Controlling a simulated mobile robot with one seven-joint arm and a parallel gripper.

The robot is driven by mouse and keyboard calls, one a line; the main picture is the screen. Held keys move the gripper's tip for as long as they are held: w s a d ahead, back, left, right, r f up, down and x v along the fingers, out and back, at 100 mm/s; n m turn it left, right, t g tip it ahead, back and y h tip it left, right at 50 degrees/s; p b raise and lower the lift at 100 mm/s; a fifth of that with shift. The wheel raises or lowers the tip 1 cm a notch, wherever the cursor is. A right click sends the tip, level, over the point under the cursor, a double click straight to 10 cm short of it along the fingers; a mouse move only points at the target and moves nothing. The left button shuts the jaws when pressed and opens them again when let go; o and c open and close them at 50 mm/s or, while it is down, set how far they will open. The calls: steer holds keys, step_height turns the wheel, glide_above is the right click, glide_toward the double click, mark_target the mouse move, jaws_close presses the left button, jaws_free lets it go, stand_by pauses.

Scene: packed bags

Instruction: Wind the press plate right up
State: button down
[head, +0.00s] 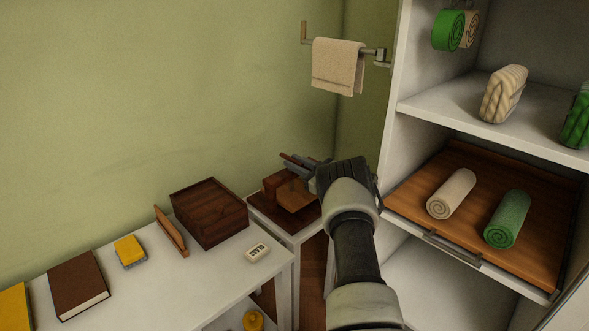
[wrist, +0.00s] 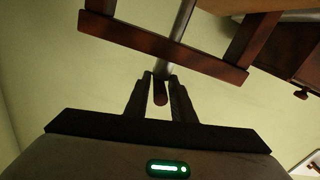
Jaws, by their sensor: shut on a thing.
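The small wooden press (head: 272,187) stands on a low stand at the back, left of the shelf unit, partly hidden by my arm. In the wrist view its dark red-brown frame (wrist: 160,45) crosses the top, with a grey metal rod (wrist: 181,22) behind the beam. My gripper (wrist: 160,82) is shut on a short red-brown handle (wrist: 160,94), which shows between the two fingers. In the head view my gripper (head: 318,172) is at the press, its fingertips hard to make out. A lighter brown board (head: 297,196) shows at the press; I cannot tell its height clearly.
A dark wooden box (head: 209,212) stands on the white table left of the press. A towel hangs on a rail (head: 375,53) above. To the right, the shelf unit (head: 390,120) holds a wooden tray (head: 470,163) with two rolled towels.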

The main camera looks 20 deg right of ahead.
steer(key=shift+w+d+r+n+y, duration=0.1)
steer(key=shift+d+r+n+y, duration=0.2)
steer(key=shift+d, duration=0.15)
steer(key=c, duration=1.7)
jaws_free()
steer(key=shift+f, duration=0.1)
steer(key=shift+c, duration=0.2)
steer(key=shift+a+f, duration=0.1)
steer(key=shift+a, duration=0.1)
step_height(320, 180, up, 10)
steer(key=p, duration=0.2)
steer(key=shift+p, duration=0.3)
